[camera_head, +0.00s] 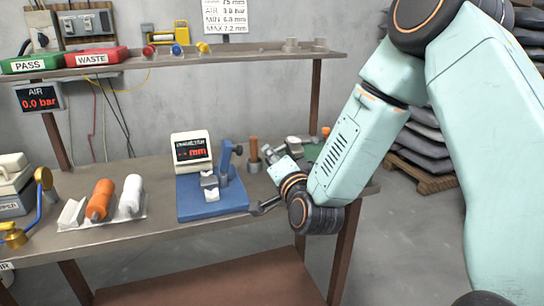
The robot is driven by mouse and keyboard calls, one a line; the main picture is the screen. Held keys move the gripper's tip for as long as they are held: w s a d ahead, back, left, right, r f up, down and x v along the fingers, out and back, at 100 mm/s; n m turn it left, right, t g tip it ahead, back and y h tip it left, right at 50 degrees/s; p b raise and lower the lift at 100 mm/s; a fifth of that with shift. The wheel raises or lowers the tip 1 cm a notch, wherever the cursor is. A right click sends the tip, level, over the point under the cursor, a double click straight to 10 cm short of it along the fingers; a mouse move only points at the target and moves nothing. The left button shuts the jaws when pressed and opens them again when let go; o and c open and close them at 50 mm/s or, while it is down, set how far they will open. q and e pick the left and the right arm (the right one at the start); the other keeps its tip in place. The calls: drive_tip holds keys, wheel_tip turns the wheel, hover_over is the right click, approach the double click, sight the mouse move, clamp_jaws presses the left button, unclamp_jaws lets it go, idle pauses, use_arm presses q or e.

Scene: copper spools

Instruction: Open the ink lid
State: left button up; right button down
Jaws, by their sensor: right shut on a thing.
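I cannot make out an ink lid for certain in the head view. My right gripper (269,154) is at the back right of the workbench, at the end of my pale green arm. It is small and partly hidden by my own wrist. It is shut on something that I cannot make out. A grey metal piece (295,146) shows close to its right. A copper-coloured post with a dark base (254,154) stands just to its left. My left gripper is not in view.
A blue gauge stand (212,200) with a display (191,149) stands mid-bench. A shelf (200,60) runs above the bench. Stacked grey sacks (425,140) lie on a pallet at right.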

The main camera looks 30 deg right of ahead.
sight(282, 147)
drive_tip(key=m, duration=0.1)
drive_tip(key=d+r+m, duration=0.1)
drive_tip(key=m, duration=0.1)
drive_tip(key=d+r+m+p, duration=0.1)
drive_tip(key=shift+s+d+r, duration=0.15)
drive_tip(key=shift+s+d, duration=0.1)
idle(0.4)
drive_tip(key=c, duration=1.4)
unclamp_jaws()
drive_tip(key=shift+o, duration=0.2)
drive_tip(key=shift+a, duration=0.1)
drive_tip(key=v, duration=0.7)
drive_tip(key=shift+s, duration=0.25)
